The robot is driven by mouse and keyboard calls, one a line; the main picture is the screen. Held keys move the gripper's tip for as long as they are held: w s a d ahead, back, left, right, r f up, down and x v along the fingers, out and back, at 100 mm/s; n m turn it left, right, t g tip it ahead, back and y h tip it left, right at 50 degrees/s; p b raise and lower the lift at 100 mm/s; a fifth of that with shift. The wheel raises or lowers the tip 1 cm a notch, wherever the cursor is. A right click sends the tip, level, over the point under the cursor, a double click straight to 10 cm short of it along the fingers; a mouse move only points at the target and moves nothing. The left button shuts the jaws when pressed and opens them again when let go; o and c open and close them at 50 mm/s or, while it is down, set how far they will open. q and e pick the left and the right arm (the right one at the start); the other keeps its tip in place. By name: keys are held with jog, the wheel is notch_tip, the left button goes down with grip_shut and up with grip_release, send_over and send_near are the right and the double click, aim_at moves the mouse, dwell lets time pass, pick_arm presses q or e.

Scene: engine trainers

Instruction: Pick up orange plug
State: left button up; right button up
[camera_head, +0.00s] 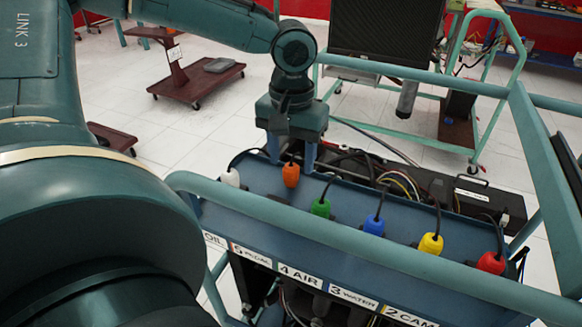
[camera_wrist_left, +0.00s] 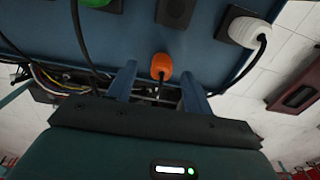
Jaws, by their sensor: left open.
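The orange plug (camera_head: 291,175) sits on the blue panel (camera_head: 340,213) of the trainer, between the white plug (camera_head: 230,178) and the green plug (camera_head: 321,208). A black cable runs from it. My left gripper (camera_head: 291,161) is open and points down at the orange plug, with one finger on each side. In the left wrist view, the orange plug (camera_wrist_left: 158,66) shows between the two fingertips (camera_wrist_left: 159,74), with a gap on both sides. Whether the fingers reach fully around it is hard to tell. My right gripper is not in view.
Blue (camera_head: 374,225), yellow (camera_head: 431,243) and red (camera_head: 491,262) plugs stand farther right on the panel. A teal rail (camera_head: 370,248) runs along the panel's near side. Loose cables (camera_head: 400,180) lie behind the panel. Another teal frame (camera_head: 420,117) stands behind.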

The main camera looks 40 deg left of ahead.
aim_at(291, 166)
pick_arm(q)
jog(key=f, duration=0.4)
jog(key=shift+w+a+f, duration=0.1)
jog(key=shift+w+a, duration=0.05)
jog(key=shift+a, duration=0.1)
jog(key=shift+c, duration=0.3)
grip_shut()
